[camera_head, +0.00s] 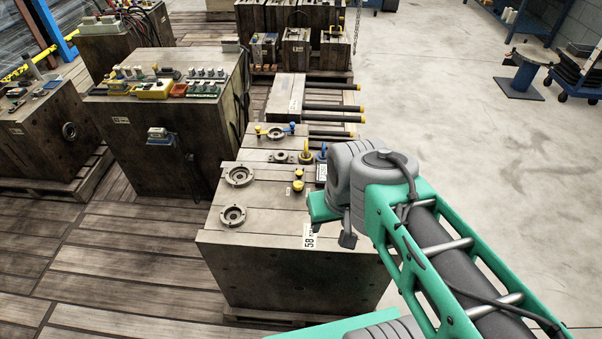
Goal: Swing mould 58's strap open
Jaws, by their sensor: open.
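Mould 58 (285,255) is the large worn metal block in the front middle, with a white "58" label (309,236) at its top front edge. Two round ring fittings, one farther back (238,176) and one nearer (233,215), sit on its top left. My gripper (346,238) hangs at the block's right edge, right of the label. It is open and only partly seen; I make out no thing between its fingers. I cannot clearly make out the strap; my arm hides the block's right side.
Dark rods (335,118) jut right behind. Another mould (150,150) stands left.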

